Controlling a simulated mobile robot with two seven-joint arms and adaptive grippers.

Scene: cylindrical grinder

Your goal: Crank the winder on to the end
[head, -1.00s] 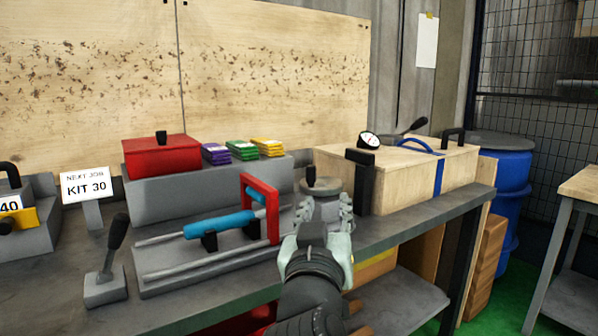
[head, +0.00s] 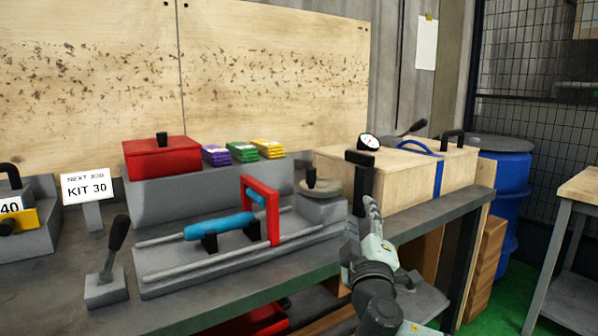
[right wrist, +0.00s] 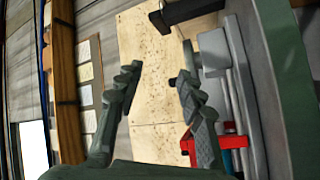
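The winder appears to be the grey block with a round disc (head: 320,187) and a small upright knob, at the right end of the grey fixture on the bench. It also shows edge-on in the right wrist view (right wrist: 212,52). My right gripper (head: 362,214) is to the right of the disc, apart from it, in front of the black post. In the right wrist view its two fingers (right wrist: 157,76) are spread with nothing between them. My left gripper is not in view.
A red frame (head: 273,212) and blue roller (head: 219,225) stand left of the winder. A black post (head: 361,182) with a dial and a wooden box (head: 405,170) are at its right. A lever (head: 116,240) stands at the front left.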

